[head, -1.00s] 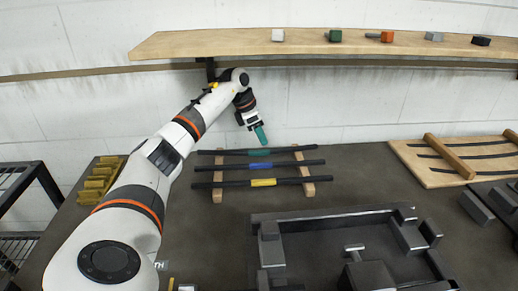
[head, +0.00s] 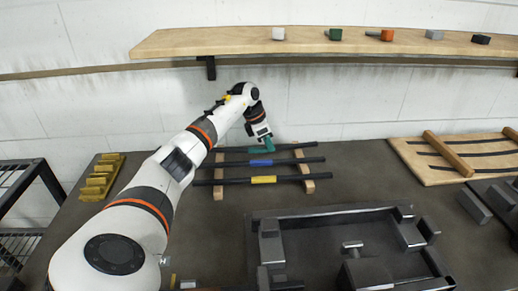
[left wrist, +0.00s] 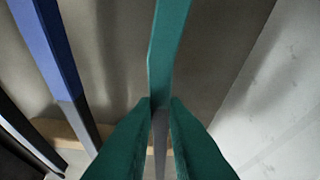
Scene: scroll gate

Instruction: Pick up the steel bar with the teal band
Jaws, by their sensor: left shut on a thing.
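The steel bar with the teal band (head: 256,150) lies at the back of a wooden rack (head: 219,177), nearest the wall, and its teal middle shows in the left wrist view (left wrist: 167,45). The bar looks still level with the rack. My right gripper is out of view.
Bars with a blue band (head: 262,163) and a yellow band (head: 263,180) lie parallel in front. A wooden shelf (head: 225,42) with small blocks hangs above. A dark walled fixture (head: 335,216) stands in front, and a yellow slotted block (head: 97,181) at left.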

